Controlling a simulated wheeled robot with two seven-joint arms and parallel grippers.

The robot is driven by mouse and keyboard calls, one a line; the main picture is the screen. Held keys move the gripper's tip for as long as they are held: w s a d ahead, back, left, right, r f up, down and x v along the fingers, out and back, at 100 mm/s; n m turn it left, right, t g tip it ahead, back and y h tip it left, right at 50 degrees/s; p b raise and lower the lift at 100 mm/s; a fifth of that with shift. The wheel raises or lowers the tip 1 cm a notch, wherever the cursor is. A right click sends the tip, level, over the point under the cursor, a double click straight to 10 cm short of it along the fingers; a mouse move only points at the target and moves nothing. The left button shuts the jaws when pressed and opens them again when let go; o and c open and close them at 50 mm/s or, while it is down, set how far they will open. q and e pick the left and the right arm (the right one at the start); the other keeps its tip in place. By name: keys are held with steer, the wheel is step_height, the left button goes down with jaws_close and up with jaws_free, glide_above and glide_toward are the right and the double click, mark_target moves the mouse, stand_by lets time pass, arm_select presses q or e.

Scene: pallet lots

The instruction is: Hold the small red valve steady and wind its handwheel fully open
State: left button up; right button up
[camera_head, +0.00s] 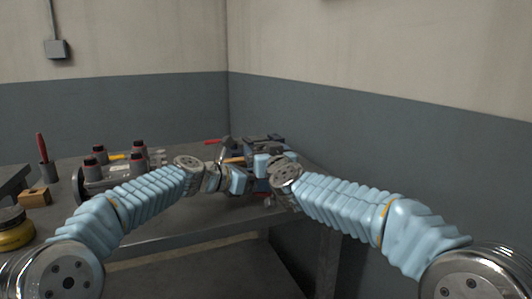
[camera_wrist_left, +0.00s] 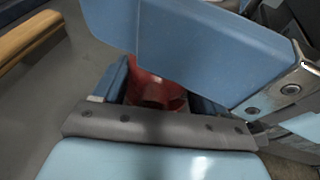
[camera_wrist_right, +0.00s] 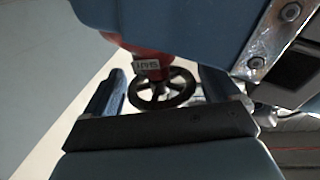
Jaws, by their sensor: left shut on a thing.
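The small red valve (camera_wrist_left: 150,88) shows in the left wrist view between the fingers of my left gripper (camera_wrist_left: 158,92), which is shut on it. In the right wrist view, the valve's red body (camera_wrist_right: 150,62) carries a white label, and its black spoked handwheel (camera_wrist_right: 162,90) faces my right gripper (camera_wrist_right: 163,92). The right fingers stand on either side of the handwheel, open, with gaps between them and the rim. In the head view, both grippers meet over the bench's far right part, and they hide the valve.
The grey bench (camera_head: 170,220) holds a grey fixture (camera_head: 105,175) with several red-topped posts, a red-handled tool in a holder (camera_head: 45,165), a wooden block (camera_head: 35,197) and a yellow tin (camera_head: 14,232). A dark vise-like object (camera_head: 265,143) stands behind the grippers. Walls close the back and right.

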steer(key=c, duration=0.8)
steer(key=shift+c, duration=0.2)
steer(key=shift+n+y, duration=0.3)
steer(key=shift+y, duration=0.1)
steer(key=n+g+y, duration=0.1)
steer(key=y, duration=0.1)
steer(key=shift+w+f+n+y, duration=0.1)
steer(key=shift+f+n+y, duration=0.05)
steer(key=shift+n+y, duration=0.2)
steer(key=n+g+y, duration=0.3)
steer(key=shift+a+f+y, duration=0.1)
steer(key=shift+f+y, duration=0.15)
steer(key=shift+y, duration=0.1)
steer(key=n+g+y, duration=0.3)
steer(key=g+y, duration=0.1)
steer(key=shift+r+n, duration=0.35)
steer(key=shift+n+g+y, duration=0.7)
steer(key=shift+n+g, duration=0.5)
steer(key=shift+g, duration=0.6)
steer(key=shift+n+g, duration=0.3)
steer(key=shift+g, duration=0.1)
steer(key=shift+f+g, duration=0.1)
steer(key=shift+g, duration=0.2)
